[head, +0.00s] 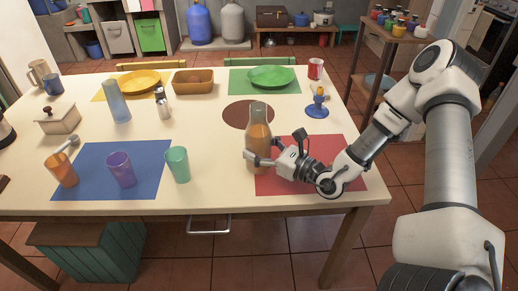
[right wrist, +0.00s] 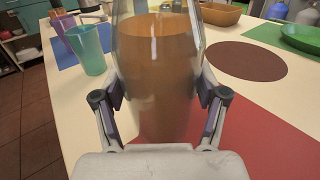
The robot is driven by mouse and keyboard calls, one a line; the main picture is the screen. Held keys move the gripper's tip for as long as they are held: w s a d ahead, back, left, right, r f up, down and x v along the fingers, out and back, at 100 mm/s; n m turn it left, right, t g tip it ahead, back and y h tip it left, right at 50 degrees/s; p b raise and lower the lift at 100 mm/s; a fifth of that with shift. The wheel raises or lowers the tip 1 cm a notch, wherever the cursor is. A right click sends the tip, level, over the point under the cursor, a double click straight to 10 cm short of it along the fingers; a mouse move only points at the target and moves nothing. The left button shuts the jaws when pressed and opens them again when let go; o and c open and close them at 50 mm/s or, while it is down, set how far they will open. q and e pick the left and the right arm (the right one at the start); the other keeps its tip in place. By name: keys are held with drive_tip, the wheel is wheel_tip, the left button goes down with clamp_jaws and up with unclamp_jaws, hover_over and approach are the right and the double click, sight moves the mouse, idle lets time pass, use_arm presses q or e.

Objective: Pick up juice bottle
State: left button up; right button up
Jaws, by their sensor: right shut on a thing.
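The juice bottle (head: 259,138) is clear with orange-brown juice inside. It stands upright on the table at the left edge of the red mat. My right gripper (head: 272,158) reaches it from the right and is shut around its body. In the right wrist view the bottle (right wrist: 158,75) fills the middle, with a finger of the right gripper (right wrist: 158,108) on each side. The bottle's base is partly hidden by the gripper in the right wrist view. My left gripper is not in view.
A brown round mat (head: 240,117) lies behind the bottle. A blue holder (head: 317,108) and a red can (head: 315,69) stand at the back right.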

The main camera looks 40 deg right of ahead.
drive_tip(key=r, duration=0.1)
drive_tip(key=r+p, duration=0.1)
drive_tip(key=r, duration=0.1)
drive_tip(key=shift+s+d, duration=0.1)
drive_tip(key=shift+s, duration=0.1)
drive_tip(key=a+p+v, duration=0.1)
drive_tip(key=p+v, duration=1.2)
drive_tip(key=v, duration=0.2)
drive_tip(key=shift+s+a+r, duration=0.3)
drive_tip(key=shift+s+r, duration=0.2)
drive_tip(key=shift+s, duration=0.1)
drive_tip(key=o, duration=1.1)
drive_tip(key=c, duration=0.8)
drive_tip(key=shift+w+a+r+n+g+y, duration=0.2)
drive_tip(key=shift+w+a+n+g+y, duration=0.15)
drive_tip(key=shift+w+y, duration=0.25)
